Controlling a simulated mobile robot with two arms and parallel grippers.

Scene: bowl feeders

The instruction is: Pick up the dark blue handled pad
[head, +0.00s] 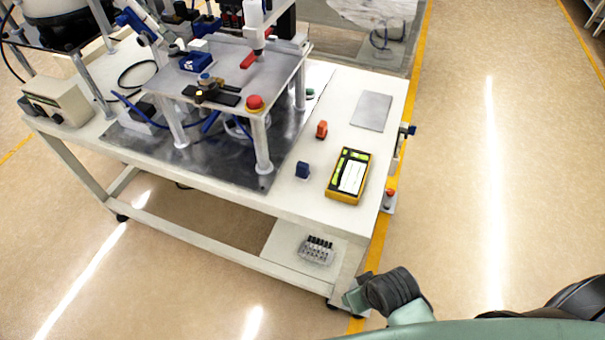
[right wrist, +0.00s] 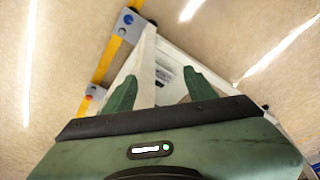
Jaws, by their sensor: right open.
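The dark blue handled pad (head: 302,170) is a small block standing on the white table top, near its front edge, left of a yellow-framed device. My right gripper (head: 356,296) is low in front of the table's front right corner, beside a table leg and well apart from the pad. In the right wrist view its two green fingers (right wrist: 160,88) are spread with nothing between them; the white table frame shows beyond. The pad cannot be made out in the right wrist view. My left gripper is not in view.
The yellow-framed device (head: 333,193) lies right of the pad. A small orange-red block (head: 321,130) stands behind it, with a grey plate (head: 371,111) further back. A raised metal platform (head: 262,75) on posts stands to the left. A tray of dark vials (head: 317,250) sits on the lower shelf.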

